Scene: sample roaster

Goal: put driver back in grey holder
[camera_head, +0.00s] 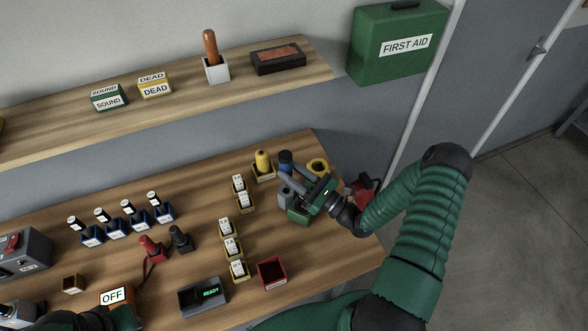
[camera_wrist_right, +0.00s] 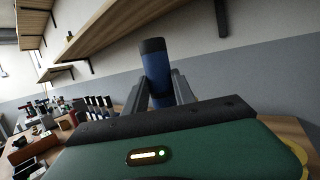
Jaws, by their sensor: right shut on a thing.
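My right gripper (camera_head: 284,172) is over the far right part of the table and shut on the driver, a blue cylinder with a black top (camera_head: 286,157). In the right wrist view the driver (camera_wrist_right: 155,75) stands between the two fingers, tilted slightly. A grey holder (camera_head: 285,197) seems to sit just below the fingers, partly hidden by the gripper; I cannot tell whether the driver touches it. Dark and green parts of my left arm show at the bottom left edge, with its jaws not clear.
A yellow bottle in a holder (camera_head: 263,163) and a yellow ring (camera_head: 318,166) are close to the gripper. A red object (camera_head: 362,188) lies to its right. White-labelled blocks (camera_head: 238,184) line up on the left. The shelf (camera_head: 180,107) overhangs behind.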

